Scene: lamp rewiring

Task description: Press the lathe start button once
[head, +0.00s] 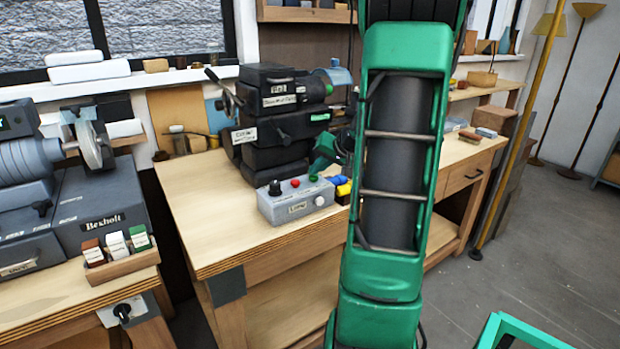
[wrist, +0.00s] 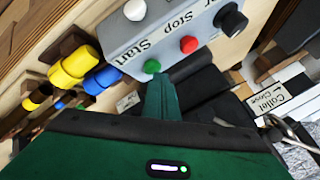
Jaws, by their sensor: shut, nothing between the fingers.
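The grey control box (head: 297,206) stands on the wooden bench, with a green button (head: 313,178), a red button (head: 295,183), a black knob and a white knob. In the wrist view the box (wrist: 120,42) carries the words "Start" by the green button (wrist: 152,66) and "Stop" by the red button (wrist: 188,44). My gripper (wrist: 160,80) is shut and empty. Its fingertips are right beside the green button in the picture; I cannot tell whether they touch it. In the head view my gripper (head: 318,166) is just above the green button, partly hidden by my arm.
The black lathe (head: 270,125) stands behind the box. Yellow and blue pieces (head: 342,186) lie close to the box's right. A grey machine (head: 90,200) and a small tray of blocks (head: 120,265) are at left. The bench's front left is bare.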

